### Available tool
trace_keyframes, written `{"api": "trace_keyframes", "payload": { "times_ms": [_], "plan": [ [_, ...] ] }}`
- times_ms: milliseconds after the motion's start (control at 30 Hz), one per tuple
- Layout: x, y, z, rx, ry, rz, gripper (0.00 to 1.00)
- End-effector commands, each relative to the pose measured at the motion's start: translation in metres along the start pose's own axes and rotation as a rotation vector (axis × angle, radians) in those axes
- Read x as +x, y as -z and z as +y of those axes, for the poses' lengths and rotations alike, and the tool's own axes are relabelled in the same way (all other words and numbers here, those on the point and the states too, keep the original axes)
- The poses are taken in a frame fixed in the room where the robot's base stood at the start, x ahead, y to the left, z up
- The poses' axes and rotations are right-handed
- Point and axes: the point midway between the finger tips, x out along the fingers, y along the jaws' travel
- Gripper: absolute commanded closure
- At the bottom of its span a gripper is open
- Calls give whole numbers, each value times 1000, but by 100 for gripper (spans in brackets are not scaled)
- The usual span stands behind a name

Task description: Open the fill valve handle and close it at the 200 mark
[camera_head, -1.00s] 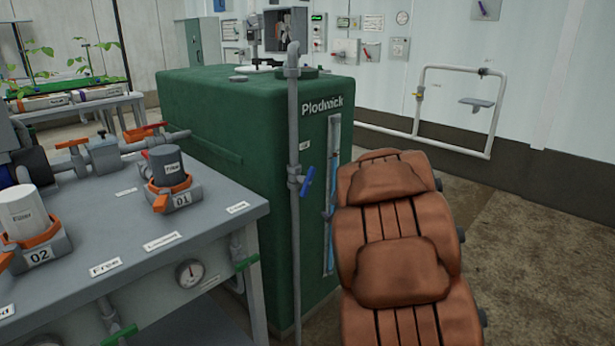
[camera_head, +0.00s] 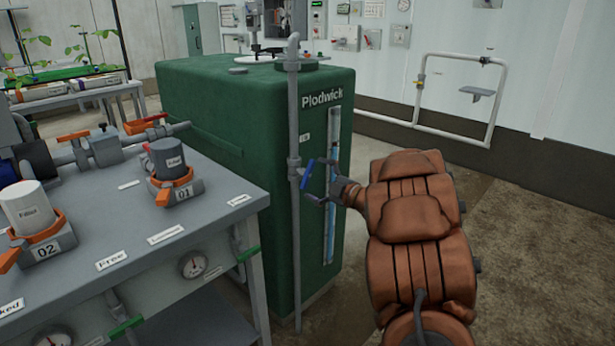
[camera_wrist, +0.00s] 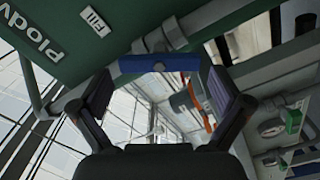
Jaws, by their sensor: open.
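The blue fill valve handle (camera_head: 307,174) sits on the grey vertical pipe (camera_head: 295,240) in front of the green tank. It is tilted, its top leaning right. My gripper (camera_head: 317,181) is at the handle, coming from the right. In the wrist view, my open gripper (camera_wrist: 156,88) has one finger on each side of the blue handle (camera_wrist: 160,64), which lies crosswise near the fingertips. I cannot tell if they touch. The tank's level tube (camera_head: 331,200) shows blue in its lower part, partly hidden by my gripper. Its marks are too small to read.
A grey bench (camera_head: 120,220) with filter housings, gauges and orange handles stands at left. The green tank (camera_head: 215,140) is directly behind the pipe. A white pipe frame (camera_head: 455,135) is on the back wall. Floor at right is clear.

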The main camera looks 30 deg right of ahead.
Motion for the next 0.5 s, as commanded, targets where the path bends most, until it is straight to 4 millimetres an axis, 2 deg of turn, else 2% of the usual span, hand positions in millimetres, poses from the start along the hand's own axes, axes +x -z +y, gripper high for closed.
{"api": "trace_keyframes", "payload": {
  "times_ms": [200, 500],
  "plan": [
    [26, 0, -1, 2, -2, 3, 0],
    [34, -1, 0, 2, -1, -2, 0]
  ]
}}
